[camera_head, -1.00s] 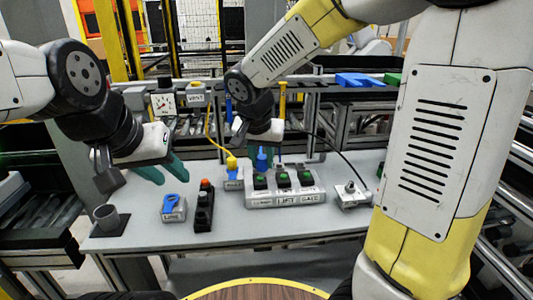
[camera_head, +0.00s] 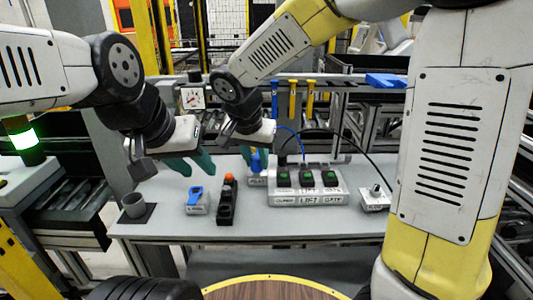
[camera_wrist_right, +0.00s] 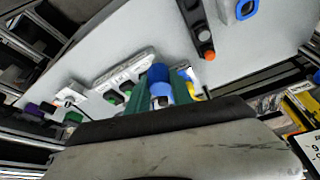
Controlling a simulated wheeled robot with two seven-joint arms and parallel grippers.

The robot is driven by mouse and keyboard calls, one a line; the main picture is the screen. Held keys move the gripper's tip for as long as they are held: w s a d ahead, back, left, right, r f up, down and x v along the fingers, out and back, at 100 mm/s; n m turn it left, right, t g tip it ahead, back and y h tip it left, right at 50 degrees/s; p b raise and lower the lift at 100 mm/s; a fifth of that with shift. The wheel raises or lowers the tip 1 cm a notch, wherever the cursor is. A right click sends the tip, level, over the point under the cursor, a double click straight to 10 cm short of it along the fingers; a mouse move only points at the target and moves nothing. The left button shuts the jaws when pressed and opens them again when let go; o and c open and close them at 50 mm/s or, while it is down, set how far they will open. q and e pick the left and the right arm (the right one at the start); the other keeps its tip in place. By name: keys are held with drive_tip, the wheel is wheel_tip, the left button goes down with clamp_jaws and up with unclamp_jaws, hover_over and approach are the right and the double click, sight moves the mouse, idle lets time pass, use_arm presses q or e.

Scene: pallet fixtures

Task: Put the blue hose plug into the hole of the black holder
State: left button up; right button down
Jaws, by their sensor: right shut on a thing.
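The blue hose plug (camera_wrist_right: 158,77) sits between the teal fingers of my right gripper (camera_wrist_right: 161,88) in the wrist view. My right gripper (camera_head: 252,152) is shut on it. In the head view the plug (camera_head: 256,162) shows below the gripper, in front of or above a small labelled block. A blue hose (camera_head: 294,133) curves off to the right. A dark grey cup-like holder (camera_head: 133,207) on a dark plate stands at the table's left; I cannot tell if it is the black holder. My left gripper (camera_head: 192,165) is open and empty, above the table's left part.
A blue-topped block (camera_head: 198,203) and a black bar with an orange tip (camera_head: 227,203) stand left of centre. A white box with green buttons (camera_head: 308,188) and a small grey block with a knob (camera_head: 375,198) stand right. The front table strip (camera_head: 300,225) is clear.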

drive_tip(key=s+a, duration=0.1)
drive_tip(key=a, duration=0.8)
drive_tip(key=shift+s+a, duration=0.3)
drive_tip(key=shift+s, duration=0.1)
